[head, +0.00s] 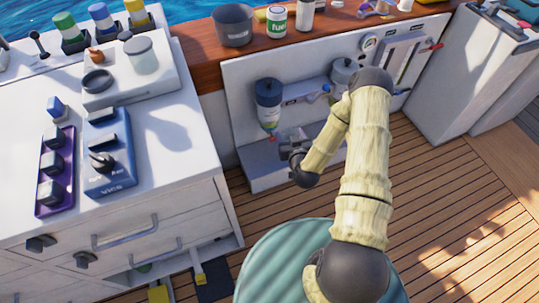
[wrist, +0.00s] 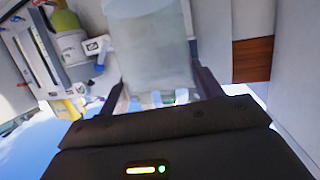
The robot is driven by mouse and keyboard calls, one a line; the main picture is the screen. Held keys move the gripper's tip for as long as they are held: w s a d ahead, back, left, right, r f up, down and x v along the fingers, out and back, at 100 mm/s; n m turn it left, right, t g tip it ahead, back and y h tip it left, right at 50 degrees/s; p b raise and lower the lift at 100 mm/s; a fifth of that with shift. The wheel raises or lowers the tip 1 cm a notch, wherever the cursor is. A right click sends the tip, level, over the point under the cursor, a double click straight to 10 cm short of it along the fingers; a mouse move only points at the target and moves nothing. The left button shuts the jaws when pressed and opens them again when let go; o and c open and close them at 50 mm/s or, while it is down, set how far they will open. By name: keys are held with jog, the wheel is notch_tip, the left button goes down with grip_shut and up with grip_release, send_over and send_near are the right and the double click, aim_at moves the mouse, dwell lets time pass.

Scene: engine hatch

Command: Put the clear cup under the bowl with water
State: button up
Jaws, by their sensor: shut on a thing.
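My gripper (head: 287,150) is low in front of the white engine panel, just below and right of the dark-topped filter (head: 268,92). The filter's pale, bluish bowl (head: 268,116) hangs at its lower end, with a red part beneath it. In the wrist view, a large translucent clear cup (wrist: 152,45) is between the two fingers of my gripper (wrist: 165,92), which are shut on it. The cup is hard to make out in the head view. I cannot tell whether it is directly under the bowl.
A similar clear container (head: 141,55) stands on the left counter. The deck at right is clear.

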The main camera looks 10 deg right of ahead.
jog(key=s+d+f+y+b, duration=0.1)
jog(key=s+f+b, duration=0.2)
jog(key=f+b, duration=0.6)
jog(key=s+d+f+n+y+b, duration=0.1)
jog(key=s+f+b, duration=0.1)
jog(key=f+b, duration=0.7)
jog(key=s+d+f+n+y+b, duration=0.1)
jog(key=s+f+b, duration=0.2)
jog(key=f+b, duration=0.6)
notch_tip(320, 180, down, 5)
jog(key=shift+s+r, duration=0.1)
jog(key=shift+s, duration=0.2)
